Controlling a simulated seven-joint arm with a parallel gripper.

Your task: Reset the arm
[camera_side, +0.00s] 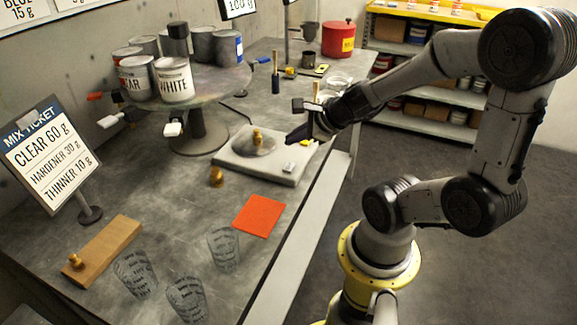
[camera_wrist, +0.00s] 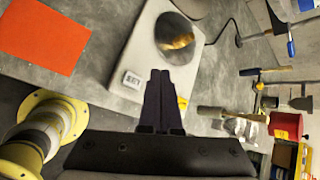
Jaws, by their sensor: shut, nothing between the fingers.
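My gripper (camera_side: 300,132) is shut and empty, and hangs above the right part of the scale. In the wrist view my gripper (camera_wrist: 160,74) shows its two dark fingers pressed together, pointing over the scale's edge. The white scale (camera_side: 230,160) has a round metal pan with a brass weight (camera_side: 257,138) on it. The scale's white body also shows in the wrist view (camera_wrist: 140,50).
A turntable (camera_side: 235,84) with several cans stands behind the scale. A brass weight (camera_side: 216,176), an orange mat (camera_side: 258,216), clear cups (camera_side: 222,248) and a wooden block (camera_side: 105,250) lie in front. The mix ticket (camera_side: 45,150) stands left. A red can (camera_side: 338,40) is at the back.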

